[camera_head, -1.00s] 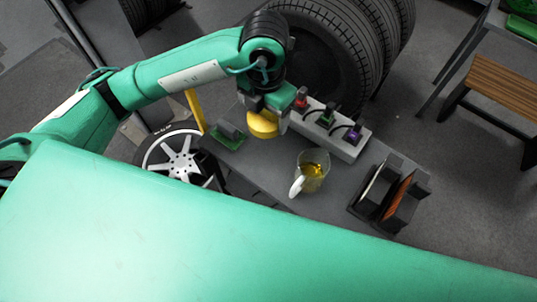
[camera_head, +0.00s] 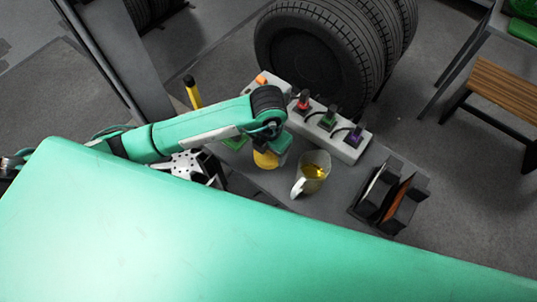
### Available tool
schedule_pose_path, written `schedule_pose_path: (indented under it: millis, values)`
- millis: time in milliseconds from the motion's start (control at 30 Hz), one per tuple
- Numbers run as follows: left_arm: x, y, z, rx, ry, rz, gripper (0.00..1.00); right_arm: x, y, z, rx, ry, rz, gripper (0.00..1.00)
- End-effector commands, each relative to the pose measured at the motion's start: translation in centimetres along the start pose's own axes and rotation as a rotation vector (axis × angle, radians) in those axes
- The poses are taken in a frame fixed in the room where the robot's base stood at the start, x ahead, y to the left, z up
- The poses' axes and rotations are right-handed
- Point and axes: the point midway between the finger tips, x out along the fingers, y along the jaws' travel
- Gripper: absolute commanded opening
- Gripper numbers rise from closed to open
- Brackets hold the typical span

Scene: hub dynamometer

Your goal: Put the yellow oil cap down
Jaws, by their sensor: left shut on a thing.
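The yellow oil cap (camera_head: 266,159) is under the wrist of my left arm, low over the grey bench top and left of the jug. My left gripper (camera_head: 270,153) is shut on it. The wrist hides most of the fingers and the upper part of the cap. I cannot tell whether the cap touches the bench. My right gripper is not in view.
A clear jug (camera_head: 314,171) with yellow liquid stands close right of the cap. A white block (camera_head: 345,147) with red, green and purple connectors lies behind. A black holder (camera_head: 366,201) stands at right. Large tyres (camera_head: 320,50) stand beyond the bench.

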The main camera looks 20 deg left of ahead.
Motion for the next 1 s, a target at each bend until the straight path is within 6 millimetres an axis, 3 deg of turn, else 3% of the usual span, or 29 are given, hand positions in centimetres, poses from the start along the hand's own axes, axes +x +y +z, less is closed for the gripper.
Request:
schedule_pose_path:
  millis: [300,700,733,800,1000]
  values:
    - [4.0,0.0,-0.1,-0.001,0.002,0.001,0.47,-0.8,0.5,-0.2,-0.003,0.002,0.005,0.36]
    - [4.7,0.0,0.0,0.000,0.000,0.001,0.47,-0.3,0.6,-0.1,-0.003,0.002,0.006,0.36]
    - [4.5,0.0,0.0,0.000,0.000,0.001,0.76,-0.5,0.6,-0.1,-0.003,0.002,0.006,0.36]
    - [4.5,0.0,-0.1,0.000,0.001,0.001,0.90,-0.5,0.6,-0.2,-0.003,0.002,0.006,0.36]
    - [4.5,0.0,-0.1,0.000,0.001,0.001,0.92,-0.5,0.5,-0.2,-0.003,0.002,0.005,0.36]
